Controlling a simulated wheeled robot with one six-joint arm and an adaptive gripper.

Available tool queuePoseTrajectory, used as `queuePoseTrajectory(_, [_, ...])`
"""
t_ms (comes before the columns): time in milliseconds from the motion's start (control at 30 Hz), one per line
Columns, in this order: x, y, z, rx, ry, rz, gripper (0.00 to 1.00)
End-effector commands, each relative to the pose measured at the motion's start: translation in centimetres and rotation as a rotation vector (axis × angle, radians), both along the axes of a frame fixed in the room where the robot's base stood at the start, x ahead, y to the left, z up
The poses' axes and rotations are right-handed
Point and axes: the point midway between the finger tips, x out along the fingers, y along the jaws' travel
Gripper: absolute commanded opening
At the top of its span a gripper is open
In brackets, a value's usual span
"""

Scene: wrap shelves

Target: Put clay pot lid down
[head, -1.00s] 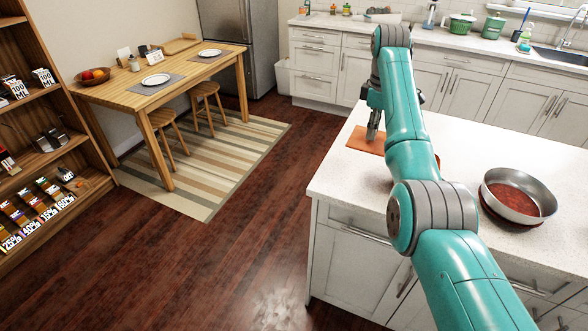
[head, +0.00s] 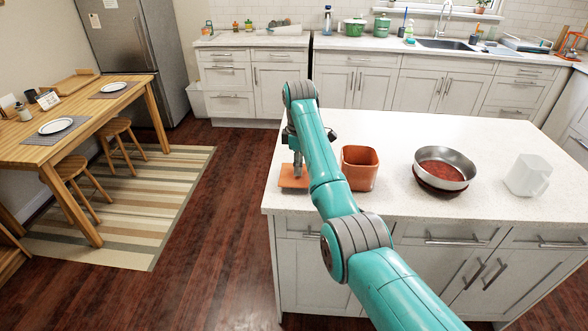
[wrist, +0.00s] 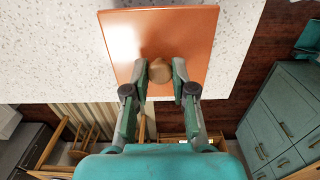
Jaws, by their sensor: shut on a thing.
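The clay pot lid, a flat orange square (head: 293,177) with a round brown knob, is at the left end of the white island counter. My gripper (wrist: 160,74) is shut on the knob from above. I cannot tell whether the lid touches the counter or hangs just above it. The open orange clay pot (head: 360,169) stands to the right of the lid, partly behind my arm.
On the island counter (head: 400,130), a metal pan (head: 445,168) and a white pitcher (head: 528,175) stand farther right. The counter behind the pot is clear. A wooden table (head: 78,130) with plates and stools is at the left. Sink and cabinets line the back wall.

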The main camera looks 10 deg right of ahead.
Motion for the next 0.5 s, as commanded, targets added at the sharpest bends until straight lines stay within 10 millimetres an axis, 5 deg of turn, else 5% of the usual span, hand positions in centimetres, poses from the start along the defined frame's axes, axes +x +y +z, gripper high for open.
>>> queuePoseTrajectory(467, [-0.11, -0.57, -1.61, 0.0, 0.0, 0.001, 0.0])
queuePoseTrajectory(500, [-0.1, -0.57, -1.6, 0.0, 0.0, 0.001, 0.33])
